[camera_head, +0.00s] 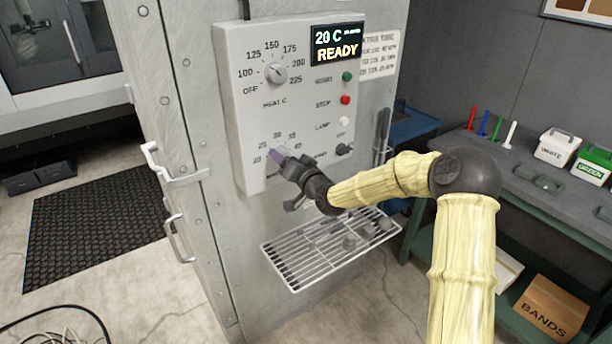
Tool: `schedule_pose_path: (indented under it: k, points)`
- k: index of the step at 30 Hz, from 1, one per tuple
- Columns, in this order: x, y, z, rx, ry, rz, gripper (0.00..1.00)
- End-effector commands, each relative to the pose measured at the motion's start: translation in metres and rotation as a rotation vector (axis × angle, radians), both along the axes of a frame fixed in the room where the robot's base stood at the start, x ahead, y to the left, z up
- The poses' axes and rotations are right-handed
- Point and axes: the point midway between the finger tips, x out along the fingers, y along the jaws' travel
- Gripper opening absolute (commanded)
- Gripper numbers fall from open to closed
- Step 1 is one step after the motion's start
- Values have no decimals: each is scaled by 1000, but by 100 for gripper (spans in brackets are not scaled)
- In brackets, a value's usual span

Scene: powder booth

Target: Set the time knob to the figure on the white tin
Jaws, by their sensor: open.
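The white tin (555,148) stands on the bench at the right with its lid marked WHITE; I cannot read a figure on it. The time dial's figures ring the lower left of the grey control panel (235,120) and are small and blurred. My gripper (283,157) is at this lower dial, pointing at the panel, with its jaws open. It covers the time knob, so the knob's pointer and setting are hidden. I cannot tell whether the jaws touch the knob.
Green and red buttons (346,99) and a small dark knob (343,149) are right of the dial. A wire rack (293,284) juts out below. A green tin (594,165) stands beside the white one.

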Motion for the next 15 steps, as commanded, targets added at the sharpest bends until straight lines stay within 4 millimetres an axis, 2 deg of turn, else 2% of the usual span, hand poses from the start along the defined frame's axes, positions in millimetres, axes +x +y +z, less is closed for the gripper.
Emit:
schedule_pose_path:
  k: [5, 15]
  points:
    - [-20, -13, -2, -2, 1, 0, 61]
    - [-72, -48, -1, -3, 0, -2, 61]
